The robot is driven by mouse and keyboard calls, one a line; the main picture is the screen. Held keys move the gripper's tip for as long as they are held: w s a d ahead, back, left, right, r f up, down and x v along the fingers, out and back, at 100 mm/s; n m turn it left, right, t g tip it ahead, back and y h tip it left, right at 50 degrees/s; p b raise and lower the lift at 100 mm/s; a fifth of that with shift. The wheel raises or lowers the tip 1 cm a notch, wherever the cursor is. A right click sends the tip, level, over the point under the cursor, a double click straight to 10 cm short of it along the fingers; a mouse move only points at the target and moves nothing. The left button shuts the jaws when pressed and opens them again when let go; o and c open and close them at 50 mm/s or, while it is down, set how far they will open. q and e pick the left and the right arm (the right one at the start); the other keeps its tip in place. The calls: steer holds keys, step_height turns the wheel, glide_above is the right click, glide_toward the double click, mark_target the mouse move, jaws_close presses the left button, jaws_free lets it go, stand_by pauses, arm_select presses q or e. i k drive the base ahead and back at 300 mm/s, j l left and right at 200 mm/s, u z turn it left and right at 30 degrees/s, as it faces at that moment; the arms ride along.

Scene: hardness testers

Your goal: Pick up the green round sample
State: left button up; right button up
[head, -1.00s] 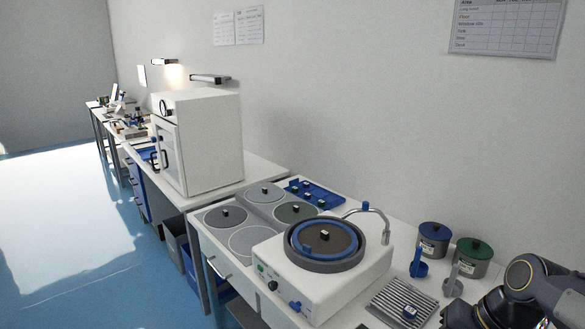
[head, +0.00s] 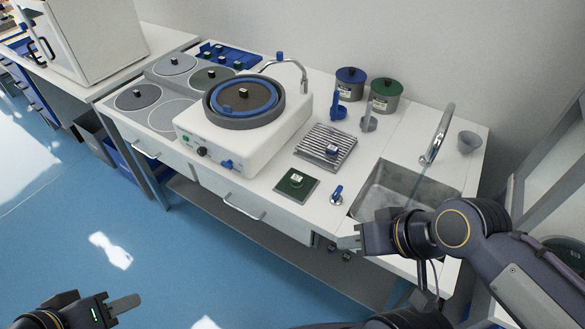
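No sample in the head view can be made out clearly as green and round. A small pale-topped piece (head: 296,178) sits on a dark green square mat (head: 297,194) near the front edge of the counter. A small dark piece with blue (head: 332,150) sits on the ribbed metal rack. My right gripper (head: 352,242) is at the counter's front edge, below and right of the mat and apart from it. My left gripper (head: 125,304) is low at the left, over the floor, far from the counter. The finger opening of both is unclear.
A polishing machine (head: 245,138) stands left of the mat; the ribbed rack (head: 314,147) lies behind it. A sink (head: 425,185) with a tall tap (head: 438,135) is to the right. Blue-lidded (head: 351,76) and green-lidded (head: 386,86) jars stand at the back.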

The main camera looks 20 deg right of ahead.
mark_target(296, 180)
steer(key=i+j, duration=0.7)
steer(key=i+j+z, duration=0.15)
steer(key=z, duration=0.25)
steer(key=i+j+z, duration=0.15)
steer(key=j+z, duration=0.25)
steer(key=i+j+z, duration=0.1)
steer(key=z, duration=0.3)
